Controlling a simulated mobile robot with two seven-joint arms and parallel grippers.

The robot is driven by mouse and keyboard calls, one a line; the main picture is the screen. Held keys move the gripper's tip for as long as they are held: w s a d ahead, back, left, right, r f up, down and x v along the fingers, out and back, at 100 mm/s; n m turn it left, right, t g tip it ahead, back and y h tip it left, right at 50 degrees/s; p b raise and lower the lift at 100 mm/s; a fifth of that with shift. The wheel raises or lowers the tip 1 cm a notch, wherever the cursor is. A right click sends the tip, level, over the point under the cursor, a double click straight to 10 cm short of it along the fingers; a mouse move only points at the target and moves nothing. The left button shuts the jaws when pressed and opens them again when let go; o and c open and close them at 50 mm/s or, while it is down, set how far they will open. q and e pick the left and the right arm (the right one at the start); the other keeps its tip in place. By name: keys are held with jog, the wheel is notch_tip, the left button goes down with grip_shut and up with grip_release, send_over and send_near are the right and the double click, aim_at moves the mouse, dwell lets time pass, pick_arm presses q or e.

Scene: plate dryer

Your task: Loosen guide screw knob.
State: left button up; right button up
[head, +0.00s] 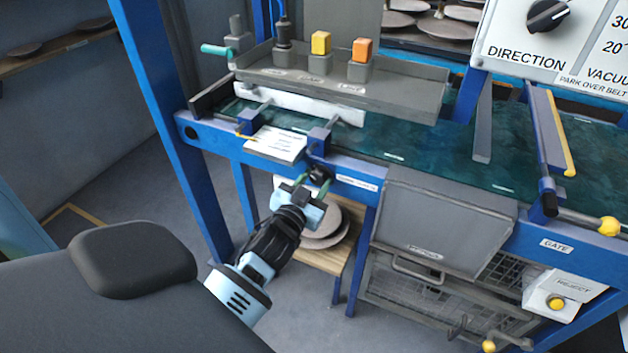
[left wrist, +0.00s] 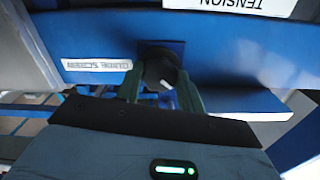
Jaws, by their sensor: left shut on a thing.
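The guide screw knob (head: 320,173) is a small black knob on the blue front rail of the machine. It also shows in the left wrist view (left wrist: 160,70), with a light mark on its face, between two green fingers. My left gripper (head: 310,182) reaches up from the lower left and is shut on the knob; in the left wrist view its fingertips (left wrist: 161,82) sit on either side of it. A white guide screw label (head: 357,182) is on the rail just right of the knob. My right gripper is not in view.
A white card (head: 276,144) lies above the rail. A grey box (head: 440,222) hangs right of the knob. Brown plates (head: 325,238) are stacked on a wooden shelf below. A teal-handled lever (head: 217,50) and yellow and orange buttons (head: 362,49) are at the back.

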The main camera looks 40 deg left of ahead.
pick_arm(q)
jog(key=m+p, duration=0.1)
jog(key=m, duration=0.2)
jog(key=shift+m, duration=0.4)
jog(key=m+p, duration=0.1)
jog(key=m, duration=0.3)
jog(key=shift+m, duration=0.3)
jog(key=m, duration=0.4)
jog(key=shift+m, duration=2)
jog(key=shift+p, duration=0.3)
jog(key=o, duration=1)
